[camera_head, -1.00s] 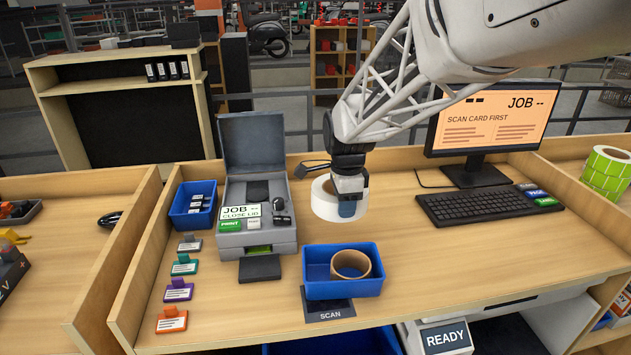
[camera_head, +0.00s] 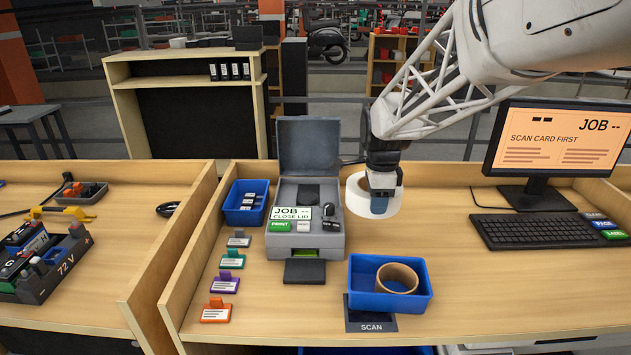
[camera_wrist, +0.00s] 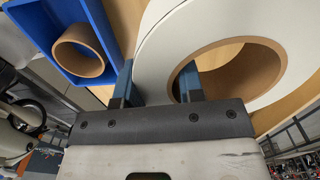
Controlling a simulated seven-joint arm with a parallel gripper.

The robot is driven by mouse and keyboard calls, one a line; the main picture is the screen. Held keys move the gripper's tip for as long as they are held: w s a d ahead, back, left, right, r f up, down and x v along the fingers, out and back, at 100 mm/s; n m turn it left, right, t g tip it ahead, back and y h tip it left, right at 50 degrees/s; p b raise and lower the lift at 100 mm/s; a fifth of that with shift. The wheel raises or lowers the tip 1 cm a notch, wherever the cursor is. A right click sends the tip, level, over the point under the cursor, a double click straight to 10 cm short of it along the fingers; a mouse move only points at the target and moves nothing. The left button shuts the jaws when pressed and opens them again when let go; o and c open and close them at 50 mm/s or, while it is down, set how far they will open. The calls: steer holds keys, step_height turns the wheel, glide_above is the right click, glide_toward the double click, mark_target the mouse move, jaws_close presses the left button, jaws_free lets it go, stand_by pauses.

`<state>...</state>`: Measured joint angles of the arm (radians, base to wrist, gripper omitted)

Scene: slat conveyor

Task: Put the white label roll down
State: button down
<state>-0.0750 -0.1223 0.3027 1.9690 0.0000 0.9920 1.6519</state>
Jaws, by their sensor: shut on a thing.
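The white label roll (camera_head: 358,197) is in my gripper (camera_head: 380,206), to the right of the grey label printer in the head view. In the wrist view the roll (camera_wrist: 170,50) is large, with one finger of my gripper (camera_wrist: 157,85) outside its rim and the other inside its brown core. The jaws are shut on the roll's wall. The head view does not clearly show whether the roll touches the table. The grey printer (camera_head: 283,247) has its lid up, and its screen reads "JOB -- CLOSE LID".
A blue bin (camera_head: 365,294) with a brown cardboard ring (camera_head: 397,279) stands on the SCAN pad (camera_head: 370,325). A small blue bin (camera_head: 233,214), several coloured tags, a keyboard (camera_head: 545,231) and a monitor (camera_head: 560,150) are around. The table (camera_head: 460,290) right of the bin is bare.

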steer(key=w+a+r, duration=0.1)
steer(key=w+a, duration=0.4)
steer(key=a, duration=0.3)
steer(key=w+a+r, duration=0.2)
steer(key=w+a, duration=0.4)
steer(key=a, duration=0.3)
steer(key=shift+w+r, duration=0.15)
steer(key=shift+w, duration=0.1)
steer(key=shift+f, duration=3.1)
steer(key=shift+f, duration=1.9)
steer(key=shift+f, duration=0.15)
steer(key=c, duration=1)
jaws_free()
